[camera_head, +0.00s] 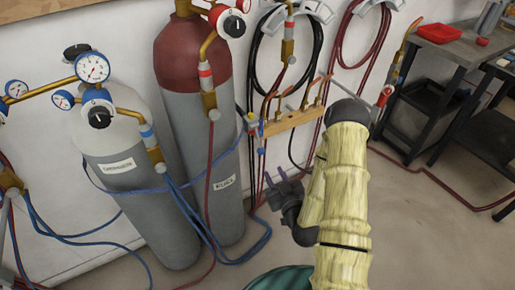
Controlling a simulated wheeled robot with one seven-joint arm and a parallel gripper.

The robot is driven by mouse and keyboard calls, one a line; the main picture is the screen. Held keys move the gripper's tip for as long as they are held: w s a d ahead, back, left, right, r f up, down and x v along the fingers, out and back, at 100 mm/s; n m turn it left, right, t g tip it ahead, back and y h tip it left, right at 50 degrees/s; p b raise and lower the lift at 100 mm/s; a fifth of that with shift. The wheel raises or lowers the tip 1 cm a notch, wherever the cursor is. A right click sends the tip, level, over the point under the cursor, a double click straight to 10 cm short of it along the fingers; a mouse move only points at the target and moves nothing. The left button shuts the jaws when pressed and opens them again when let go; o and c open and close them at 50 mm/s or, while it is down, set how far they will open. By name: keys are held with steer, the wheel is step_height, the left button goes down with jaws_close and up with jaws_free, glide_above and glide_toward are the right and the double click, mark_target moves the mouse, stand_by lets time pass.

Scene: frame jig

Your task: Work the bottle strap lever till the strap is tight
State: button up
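Two gas bottles stand against the wall: a grey one with a white shoulder (125,200) and a grey one with a dark red shoulder (187,105). My gripper (279,178) is dark and small, low and right of the bottles, apart from the strap. Its fingers are too small to tell whether they are open.
My yellow-sleeved arm fills the centre right. A wooden hose rack (293,121) with hanging torches is on the wall behind. Hoses (245,252) lie on the floor. A dark metal bench (465,45) with a red tray (438,33) stands at right.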

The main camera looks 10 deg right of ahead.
steer(key=shift+s+d, duration=0.1)
stand_by(0.3)
steer(key=b, duration=1)
glide_toward(260, 145)
steer(key=shift+w+f, duration=0.3)
steer(key=shift+f, duration=0.05)
steer(key=shift+w+b, duration=0.1)
steer(key=shift+b, duration=0.4)
steer(key=w, duration=0.4)
steer(key=w+a, duration=0.1)
steer(key=w, duration=0.2)
steer(key=w+a, duration=0.1)
steer(key=w, duration=0.3)
steer(key=shift+w+r, duration=0.25)
steer(key=shift+w, duration=0.05)
jaws_close()
